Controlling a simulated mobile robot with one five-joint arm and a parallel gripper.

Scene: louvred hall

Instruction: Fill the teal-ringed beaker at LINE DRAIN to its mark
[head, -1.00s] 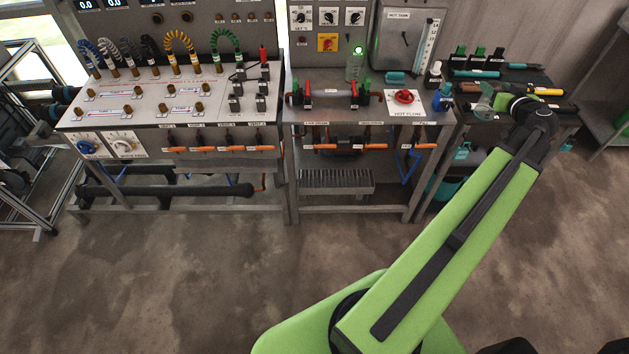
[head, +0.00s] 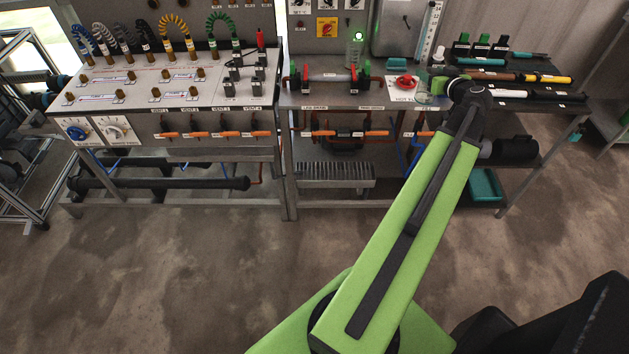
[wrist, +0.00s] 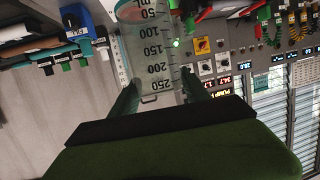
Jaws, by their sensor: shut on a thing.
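My gripper (wrist: 158,88) is shut on a clear beaker (wrist: 150,60) with black graduations, seen between its two green fingers in the wrist view. In the head view the beaker (head: 427,96) is over the right end of the middle bench, beside the red valve handle (head: 404,82). My gripper (head: 441,87) shows there partly behind my wrist. I cannot make out a teal ring or any liquid in the beaker. The LINE DRAIN label (head: 314,107) is at the front edge of the middle bench, left of the beaker.
A tall clear vessel (head: 354,55) stands at the back of the middle bench under a lit green lamp (head: 358,35). Red-ended pipework (head: 330,76) crosses that bench. Orange handles (head: 345,134) line its front. A dark shelf (head: 520,97) at right holds several tools. The floor is clear.

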